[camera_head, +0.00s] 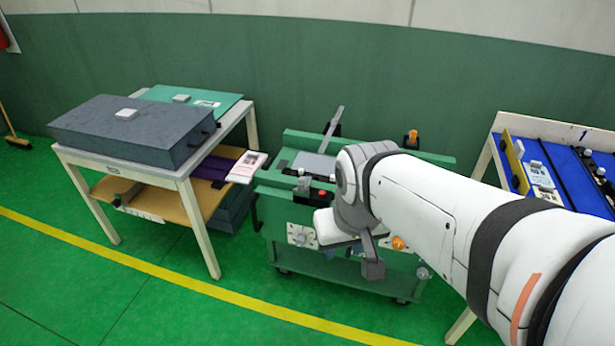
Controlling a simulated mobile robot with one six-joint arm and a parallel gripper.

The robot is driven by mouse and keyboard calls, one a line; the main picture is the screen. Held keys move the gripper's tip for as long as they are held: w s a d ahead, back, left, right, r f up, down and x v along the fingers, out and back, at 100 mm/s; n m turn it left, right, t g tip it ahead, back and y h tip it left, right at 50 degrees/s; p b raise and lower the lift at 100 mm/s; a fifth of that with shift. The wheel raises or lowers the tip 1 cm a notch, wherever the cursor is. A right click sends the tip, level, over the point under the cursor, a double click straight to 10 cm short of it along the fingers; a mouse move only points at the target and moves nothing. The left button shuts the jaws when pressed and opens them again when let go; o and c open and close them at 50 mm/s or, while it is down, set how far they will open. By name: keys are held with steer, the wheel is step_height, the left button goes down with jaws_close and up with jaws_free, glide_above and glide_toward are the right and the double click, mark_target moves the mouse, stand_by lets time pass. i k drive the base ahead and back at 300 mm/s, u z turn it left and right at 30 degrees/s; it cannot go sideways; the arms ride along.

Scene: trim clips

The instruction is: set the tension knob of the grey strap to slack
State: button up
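A green cart (345,267) stands in the middle, partly hidden by my arm. A grey flat piece (313,164) lies on its top, with an upright grey bar (333,128) behind it. I cannot tell which part is the grey strap. An orange knob (411,139) stands at the cart's back right, and another orange knob (398,243) shows on its front beside my wrist. A pale knob on a white plate (301,235) is at the front left. I cannot tell any knob's setting. My gripper (373,268) hangs before the cart's front, its fingers unclear.
A white-framed table (186,180) at left carries a large dark grey case (133,128) and a teal panel (190,100). A blue-topped table (565,172) with clips and strips is at right. The green floor in front is clear.

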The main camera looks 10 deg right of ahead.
mark_target(301, 240)
steer(key=u, duration=1.55)
steer(key=k, duration=0.85)
steer(key=z, duration=0.25)
steer(key=i, duration=0.5)
steer(key=z, duration=0.05)
